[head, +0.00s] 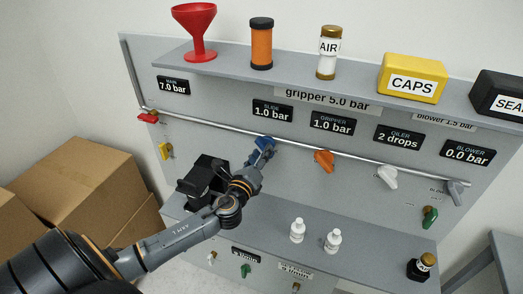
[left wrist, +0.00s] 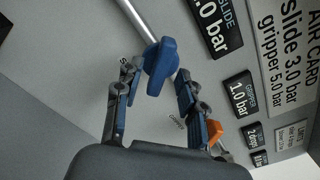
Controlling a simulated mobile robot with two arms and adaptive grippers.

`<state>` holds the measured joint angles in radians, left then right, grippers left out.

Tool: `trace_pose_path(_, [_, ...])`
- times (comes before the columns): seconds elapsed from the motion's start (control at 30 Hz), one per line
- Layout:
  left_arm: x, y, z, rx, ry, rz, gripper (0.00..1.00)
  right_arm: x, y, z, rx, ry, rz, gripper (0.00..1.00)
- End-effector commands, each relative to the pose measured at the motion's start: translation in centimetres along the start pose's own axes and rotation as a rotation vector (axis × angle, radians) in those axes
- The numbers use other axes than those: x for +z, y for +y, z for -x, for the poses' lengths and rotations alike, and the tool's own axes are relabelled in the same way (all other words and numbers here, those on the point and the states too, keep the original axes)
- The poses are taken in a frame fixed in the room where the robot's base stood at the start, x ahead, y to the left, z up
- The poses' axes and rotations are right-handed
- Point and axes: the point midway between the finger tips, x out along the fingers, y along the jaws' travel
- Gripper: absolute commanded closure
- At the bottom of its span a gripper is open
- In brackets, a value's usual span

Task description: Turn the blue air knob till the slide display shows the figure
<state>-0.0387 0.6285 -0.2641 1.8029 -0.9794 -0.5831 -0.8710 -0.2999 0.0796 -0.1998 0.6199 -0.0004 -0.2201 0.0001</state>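The blue air knob (head: 265,143) sits on the pipe across the grey panel, below the slide display (head: 272,111), which reads 1.0 bar. My left gripper (head: 259,154) is at the knob. In the left wrist view, the blue knob (left wrist: 161,66) lies between and just beyond the tips of the spread fingers (left wrist: 156,80). A gap shows on both sides, so the gripper is open and not closed on it. The air card (left wrist: 285,50) reads slide 3.0 bar, gripper 5.0 bar. My right gripper is not in view.
The orange knob (head: 324,160) and white knob (head: 387,176) sit farther right on the same pipe. The gripper display (head: 332,123) reads 1.0 bar. White bottles (head: 297,230) stand on the lower ledge. Cardboard boxes (head: 85,185) are at the left.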

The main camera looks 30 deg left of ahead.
Motion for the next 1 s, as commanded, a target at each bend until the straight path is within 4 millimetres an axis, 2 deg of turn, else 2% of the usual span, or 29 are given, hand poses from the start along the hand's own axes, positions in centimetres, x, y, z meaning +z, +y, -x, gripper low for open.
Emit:
trace_pose_path(0.13, [-0.01,-0.02,-0.77,0.001,0.000,0.001,0.60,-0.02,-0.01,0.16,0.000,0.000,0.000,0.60])
trace_pose_path(0.4, [-0.05,0.03,-0.83,0.001,0.000,0.001,0.62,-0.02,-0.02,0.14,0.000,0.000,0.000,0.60])
trace_pose_path(0.6, [-0.03,0.02,-0.82,0.001,0.000,0.001,1.00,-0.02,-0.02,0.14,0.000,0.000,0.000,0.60])
trace_pose_path(1.0, [-0.06,0.07,-0.82,0.001,-0.001,0.044,1.00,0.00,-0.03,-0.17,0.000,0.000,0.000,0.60])
